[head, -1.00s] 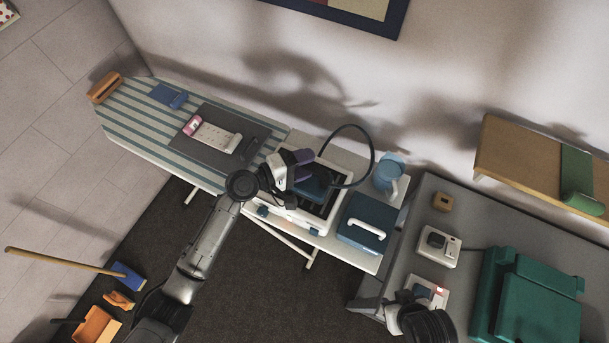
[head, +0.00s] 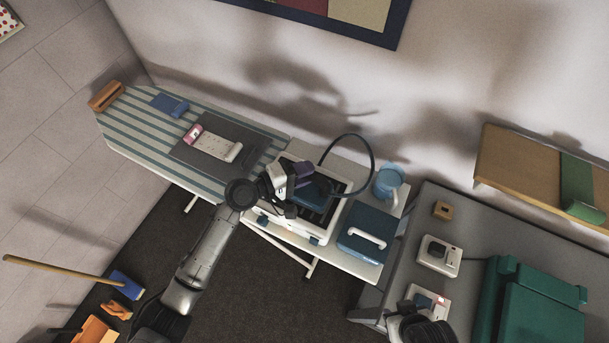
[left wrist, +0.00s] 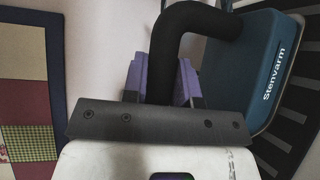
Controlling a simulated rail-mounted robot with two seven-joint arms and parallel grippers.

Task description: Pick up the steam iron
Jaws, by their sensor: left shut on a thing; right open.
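The steam iron (head: 318,192) is dark blue, with a dark hose arching up from it, in the middle of the head view. My left gripper (head: 302,172), with purple fingers, is shut on it at its handle. In the left wrist view the purple fingers (left wrist: 160,80) close around the black handle (left wrist: 186,28), and the blue body (left wrist: 243,70) reads "Stenvarm". The iron is over its white station (head: 285,218) with a dark ribbed plate; I cannot tell whether they touch. My right gripper (head: 412,308) is open at the bottom right, its fingertips unclear.
The striped ironing board (head: 130,140) extends left, with a grey mat (head: 255,140) on it. A blue box (head: 352,245) with a white handle and a light blue jug (head: 388,182) stand right of the station. A grey table (head: 450,200) holds a green case (head: 535,310).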

